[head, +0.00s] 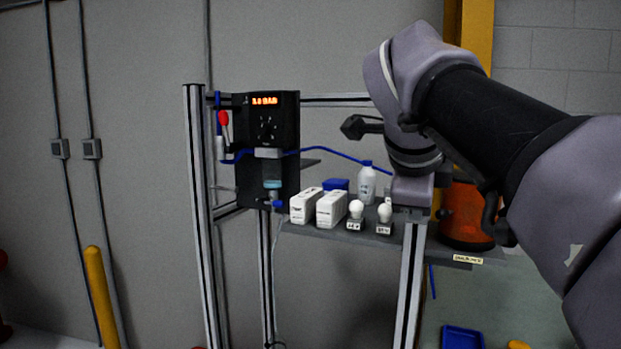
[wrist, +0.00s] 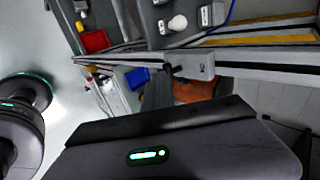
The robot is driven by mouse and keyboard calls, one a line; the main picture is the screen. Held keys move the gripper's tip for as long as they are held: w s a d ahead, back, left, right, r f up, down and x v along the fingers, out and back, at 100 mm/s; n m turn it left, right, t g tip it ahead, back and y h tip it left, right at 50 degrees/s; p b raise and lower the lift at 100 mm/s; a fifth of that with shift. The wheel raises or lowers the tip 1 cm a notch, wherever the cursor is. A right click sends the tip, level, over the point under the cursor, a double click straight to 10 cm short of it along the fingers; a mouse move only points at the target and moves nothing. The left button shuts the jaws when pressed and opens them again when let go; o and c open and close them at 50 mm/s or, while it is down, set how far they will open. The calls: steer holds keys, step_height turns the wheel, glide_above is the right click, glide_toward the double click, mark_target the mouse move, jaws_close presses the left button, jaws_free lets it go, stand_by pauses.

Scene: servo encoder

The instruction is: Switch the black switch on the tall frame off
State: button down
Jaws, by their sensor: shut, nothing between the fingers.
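The tall frame of pale metal profiles (head: 194,200) stands left of centre in the head view and carries a black unit with a lit orange display (head: 266,120). I cannot single out the black switch with certainty in the head view. In the wrist view, a light grey box (wrist: 200,66) with a small black part sits on a metal profile; I cannot tell whether this part is the switch, or its position. My gripper (head: 356,127) appears as a dark piece left of my wrist, shut and empty, apart from the display unit. Its fingertips are unclear in the wrist view.
A grey shelf (head: 340,238) carries white boxes (head: 331,209), a white bottle (head: 366,184) and bulbs on small blocks (head: 384,213). An orange bucket (head: 462,228) stands at the right behind my arm. A blue hose (head: 345,156) crosses the frame. A yellow post (head: 101,298) stands at left.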

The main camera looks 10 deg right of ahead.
stand_by(0.3)
steer(key=shift+w+r+p, duration=0.1)
steer(key=shift+r+p, duration=0.65)
